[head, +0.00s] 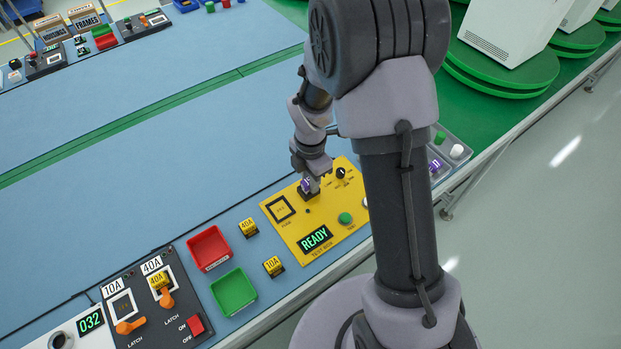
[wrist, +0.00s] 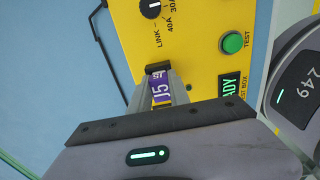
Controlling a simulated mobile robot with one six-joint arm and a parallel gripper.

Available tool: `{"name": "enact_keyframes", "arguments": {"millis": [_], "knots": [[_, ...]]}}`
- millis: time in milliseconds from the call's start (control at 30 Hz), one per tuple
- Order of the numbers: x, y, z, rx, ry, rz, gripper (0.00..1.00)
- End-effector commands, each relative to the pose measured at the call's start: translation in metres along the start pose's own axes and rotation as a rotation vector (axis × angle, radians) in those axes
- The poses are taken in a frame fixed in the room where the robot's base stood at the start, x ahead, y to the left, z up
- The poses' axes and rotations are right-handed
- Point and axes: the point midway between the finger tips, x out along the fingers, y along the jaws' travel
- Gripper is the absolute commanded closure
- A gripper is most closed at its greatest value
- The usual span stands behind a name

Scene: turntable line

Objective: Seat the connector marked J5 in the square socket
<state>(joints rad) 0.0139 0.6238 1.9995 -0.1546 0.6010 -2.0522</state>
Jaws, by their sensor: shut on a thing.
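The purple connector marked J5 (wrist: 161,88) is between the fingers of my gripper (wrist: 160,93), which is shut on it. In the head view the purple connector (head: 305,185) shows at the tip of my gripper (head: 307,184), over the yellow test box (head: 318,234). A black block (wrist: 158,68) lies at the connector's far end; I cannot tell whether the connector is inside a socket or only above it. A square black-framed spot (head: 279,208) is on the yellow panel, left of my gripper.
The yellow panel carries a dial (head: 341,173), a green TEST button (head: 345,218) and a READY display (head: 315,239). Red (head: 208,248) and green (head: 233,291) trays and two yellow fuses stand to the left. The blue table behind is mostly clear.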

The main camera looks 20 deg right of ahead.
Motion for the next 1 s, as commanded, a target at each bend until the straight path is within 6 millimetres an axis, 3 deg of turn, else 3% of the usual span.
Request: {"name": "enact_keyframes", "arguments": {"millis": [33,67,167,200,467,567,900,1000], "knots": [[0.002,0.000,0.000,0.000,0.000,0.000,1.00],[0.001,0.000,0.000,0.000,0.000,0.000,0.74],[0.001,0.000,0.000,0.000,0.000,0.000,0.54],[0.001,0.000,0.000,0.000,0.000,0.000,0.52],[0.000,0.000,0.000,0.000,0.000,0.000,0.52],[-0.013,0.001,0.000,0.000,-0.001,0.002,0.52],[-0.126,0.001,0.000,0.001,-0.001,0.004,0.52],[-0.150,0.001,0.000,0.000,-0.001,0.003,0.52]]}}
